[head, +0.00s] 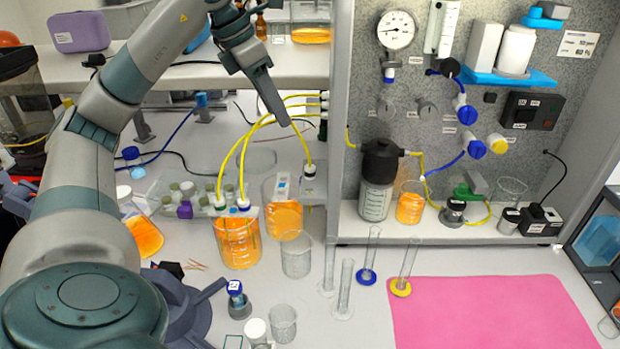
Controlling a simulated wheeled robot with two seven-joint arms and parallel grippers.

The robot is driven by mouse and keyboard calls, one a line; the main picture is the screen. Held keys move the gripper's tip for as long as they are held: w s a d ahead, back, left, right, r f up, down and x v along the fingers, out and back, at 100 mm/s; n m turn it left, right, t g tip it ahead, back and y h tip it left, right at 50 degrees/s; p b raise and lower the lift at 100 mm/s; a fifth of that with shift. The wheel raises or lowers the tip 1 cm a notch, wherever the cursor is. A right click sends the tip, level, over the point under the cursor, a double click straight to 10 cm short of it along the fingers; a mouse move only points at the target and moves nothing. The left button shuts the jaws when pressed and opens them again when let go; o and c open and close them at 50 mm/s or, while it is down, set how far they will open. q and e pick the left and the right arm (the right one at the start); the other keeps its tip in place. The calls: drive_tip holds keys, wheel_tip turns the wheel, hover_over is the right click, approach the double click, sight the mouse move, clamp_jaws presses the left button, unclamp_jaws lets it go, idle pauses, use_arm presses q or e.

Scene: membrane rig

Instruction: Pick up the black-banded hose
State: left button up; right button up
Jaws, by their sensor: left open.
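Several yellow hoses run left from ports on the side of the rig panel. One hose (302,140) curves down to a dark-collared end fitting (309,170) beside the panel; it looks like the black-banded one, but the band is too small to be certain. Two others (226,155) arch down to pale fittings (243,203) at an orange-filled beaker (238,240). My left gripper (284,121) reaches in from above, seen nearly edge-on. It is open and empty, its tips near the hoses and above the dark-collared end. Contact with a hose cannot be judged. My right gripper is out of view.
A second orange beaker (284,218) stands beneath the hoses. Clear beakers (297,255) and slim cylinders (368,258) stand in front. A tube rack (180,195) is to the left, and a shelf (220,75) lies behind the arm.

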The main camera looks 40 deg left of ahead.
use_arm(q)
drive_tip(key=f, duration=0.1)
drive_tip(key=p, duration=0.3)
hover_over(307, 168)
drive_tip(key=s, duration=0.2)
drive_tip(key=f, duration=0.7)
drive_tip(key=a+f, duration=0.1)
drive_tip(key=f, duration=0.2)
drive_tip(key=shift+f, duration=0.25)
drive_tip(key=shift+w+d+f+p, duration=0.1)
drive_tip(key=shift+w+f+p, duration=0.1)
drive_tip(key=shift+f+p, duration=0.15)
drive_tip(key=p+x, duration=0.2)
drive_tip(key=x, duration=0.2)
drive_tip(key=shift+f, duration=0.2)
clamp_jaws()
